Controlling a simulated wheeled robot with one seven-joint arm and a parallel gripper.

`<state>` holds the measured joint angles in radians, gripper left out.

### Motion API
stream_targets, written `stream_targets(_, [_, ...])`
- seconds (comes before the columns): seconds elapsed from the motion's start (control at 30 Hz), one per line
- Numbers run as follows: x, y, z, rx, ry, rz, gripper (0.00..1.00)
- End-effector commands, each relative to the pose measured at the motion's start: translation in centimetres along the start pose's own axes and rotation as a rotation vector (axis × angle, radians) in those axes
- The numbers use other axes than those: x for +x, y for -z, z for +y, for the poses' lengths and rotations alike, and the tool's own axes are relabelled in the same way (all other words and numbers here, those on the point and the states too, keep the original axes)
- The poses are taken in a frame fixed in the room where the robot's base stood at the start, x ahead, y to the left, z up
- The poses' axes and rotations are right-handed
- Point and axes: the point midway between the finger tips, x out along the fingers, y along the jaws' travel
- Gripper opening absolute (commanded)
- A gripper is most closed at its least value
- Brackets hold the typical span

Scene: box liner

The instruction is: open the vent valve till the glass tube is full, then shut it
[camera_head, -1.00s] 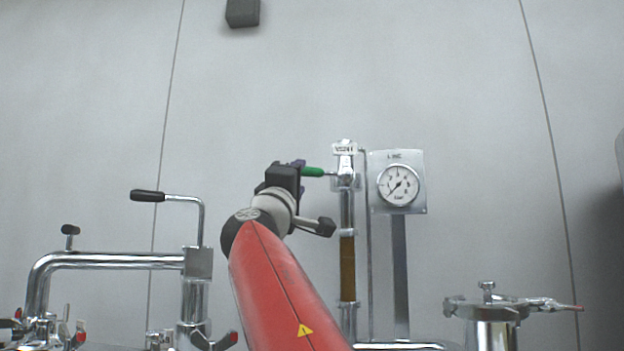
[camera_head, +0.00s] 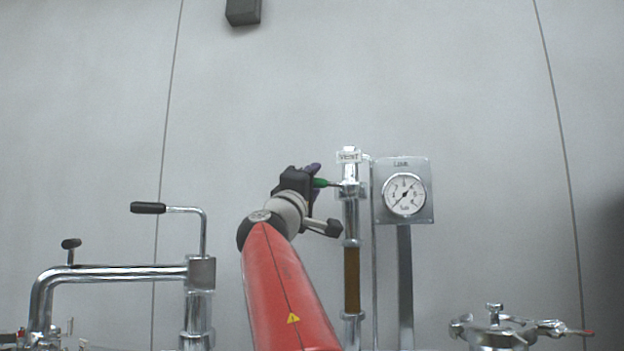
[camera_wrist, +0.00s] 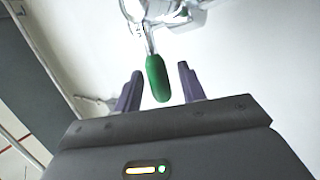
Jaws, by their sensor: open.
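The vent valve (camera_head: 349,172) stands at the top of a vertical chrome pipe, under a small "VENT" label. Its green handle (camera_head: 321,183) points left; in the wrist view the green handle (camera_wrist: 157,78) lies between my two purple fingers. My gripper (camera_head: 313,178) is open around the handle, with gaps on both sides in the wrist view (camera_wrist: 160,75). The glass tube (camera_head: 352,280) below the valve shows brown between its two collars. I cannot make out a separate liquid level.
A "LINE" pressure gauge (camera_head: 404,194) on a plate is close right of the valve. A chrome pipe with a black-handled lever (camera_head: 148,208) stands at left. A clamped vessel lid (camera_head: 495,335) is at lower right. The wall behind is plain.

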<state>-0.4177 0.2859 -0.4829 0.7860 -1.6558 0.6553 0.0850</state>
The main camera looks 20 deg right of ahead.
Motion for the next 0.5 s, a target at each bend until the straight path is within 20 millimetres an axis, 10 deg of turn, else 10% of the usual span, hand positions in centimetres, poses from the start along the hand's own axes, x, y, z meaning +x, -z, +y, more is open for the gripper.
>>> stream_targets(0.5, [-0.04, -0.02, -0.02, 0.000, 0.000, 0.000, 0.00])
